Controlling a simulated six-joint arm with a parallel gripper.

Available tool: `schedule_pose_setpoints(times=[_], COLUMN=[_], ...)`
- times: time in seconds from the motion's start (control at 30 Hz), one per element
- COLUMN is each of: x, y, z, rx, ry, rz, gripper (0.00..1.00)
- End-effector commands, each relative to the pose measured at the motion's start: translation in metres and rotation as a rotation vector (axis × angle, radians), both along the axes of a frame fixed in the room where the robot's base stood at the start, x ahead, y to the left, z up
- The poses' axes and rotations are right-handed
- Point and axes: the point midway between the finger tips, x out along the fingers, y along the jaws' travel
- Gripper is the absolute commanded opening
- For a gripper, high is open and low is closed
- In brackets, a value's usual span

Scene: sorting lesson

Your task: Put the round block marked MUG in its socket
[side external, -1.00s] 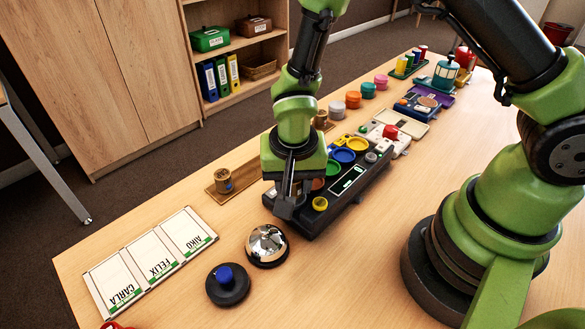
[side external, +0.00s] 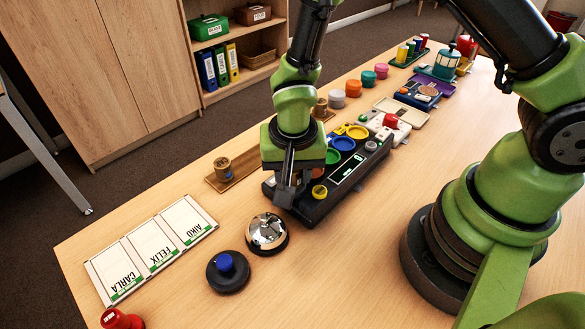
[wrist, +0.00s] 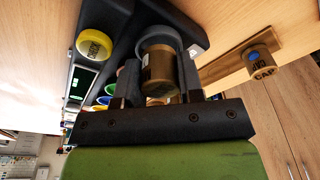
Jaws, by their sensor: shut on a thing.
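My gripper (side external: 287,190) is over the near-left end of the black console (side external: 338,187) and points down. In the wrist view my gripper (wrist: 160,88) is shut on a brown-gold round block (wrist: 158,72). Its marking is not readable. The far end of the block sits at a grey ring (wrist: 150,36) on the console. I cannot tell whether the block is inside the ring or just in front of it. The side view hides the block behind the fingers. The console also has green, blue (side external: 342,144) and yellow rings.
A brown block marked CAP (wrist: 261,62) stands on a wooden tray (side external: 246,177) left of the console. A yellow button (side external: 319,191) is beside my fingers. A silver bell (side external: 267,232), a blue-knobbed black disc (side external: 228,272) and name cards (side external: 152,247) are nearer the front.

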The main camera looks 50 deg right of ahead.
Motion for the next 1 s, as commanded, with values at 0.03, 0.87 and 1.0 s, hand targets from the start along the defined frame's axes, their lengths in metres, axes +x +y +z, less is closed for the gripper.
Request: schedule_pose_setpoints(times=[0.03, 0.87, 1.0], x=[0.0000, 0.0007, 0.0007], y=[0.0000, -0.0003, -0.0003], z=[0.0000, -0.0088, -0.0087], rx=[0.000, -0.002, -0.002], ry=[0.000, -0.002, -0.002], rz=[0.000, -0.001, 0.000], gripper=[0.12, 0.45, 0.45])
